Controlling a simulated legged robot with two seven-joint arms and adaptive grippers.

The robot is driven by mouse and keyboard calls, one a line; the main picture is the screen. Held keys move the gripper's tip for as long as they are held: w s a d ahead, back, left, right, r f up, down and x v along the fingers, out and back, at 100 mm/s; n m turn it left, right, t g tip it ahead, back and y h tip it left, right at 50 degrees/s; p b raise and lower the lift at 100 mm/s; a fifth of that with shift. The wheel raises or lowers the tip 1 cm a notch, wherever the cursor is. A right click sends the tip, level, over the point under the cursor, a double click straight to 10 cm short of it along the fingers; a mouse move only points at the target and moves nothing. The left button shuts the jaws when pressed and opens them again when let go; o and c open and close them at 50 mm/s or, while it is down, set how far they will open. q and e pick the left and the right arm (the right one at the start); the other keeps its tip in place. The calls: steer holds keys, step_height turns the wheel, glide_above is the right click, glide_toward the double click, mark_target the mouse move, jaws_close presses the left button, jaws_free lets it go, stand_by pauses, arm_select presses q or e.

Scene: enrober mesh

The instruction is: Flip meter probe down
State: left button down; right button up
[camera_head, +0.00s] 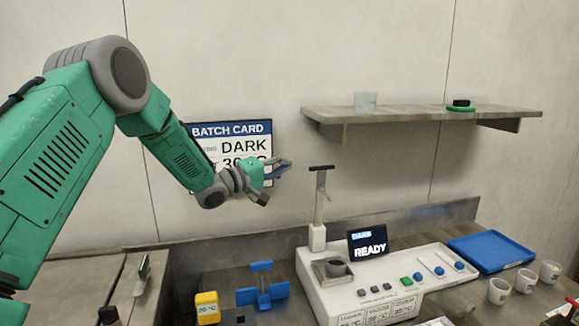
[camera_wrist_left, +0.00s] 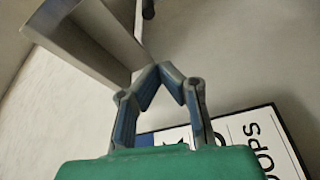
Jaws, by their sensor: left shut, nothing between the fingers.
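The meter (camera_head: 385,277) is a white bench unit whose screen (camera_head: 367,242) reads READY. Its probe (camera_head: 321,190) is a thin grey arm with a black bar on top, standing upright from a white post (camera_head: 317,238) at the meter's left rear. My right gripper is not in view.
The batch card (camera_head: 232,143) is on the wall behind my left gripper. A shelf (camera_head: 425,113) holds a clear cup (camera_head: 365,101). A blue tray (camera_head: 490,251), paper cups (camera_head: 499,290), a blue fixture (camera_head: 262,285) and a yellow block (camera_head: 207,307) stand on the counter.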

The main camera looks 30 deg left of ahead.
arm_select(q)
steer(key=f+p+x, duration=0.1)
steer(key=x, duration=0.7)
steer(key=s+d+p, duration=0.1)
steer(key=s+d, duration=0.1)
steer(key=s, duration=0.1)
steer(key=shift+d+f, duration=0.1)
steer(key=shift+d, duration=0.2)
steer(key=shift+w, duration=0.1)
steer(key=shift+a+f, duration=0.1)
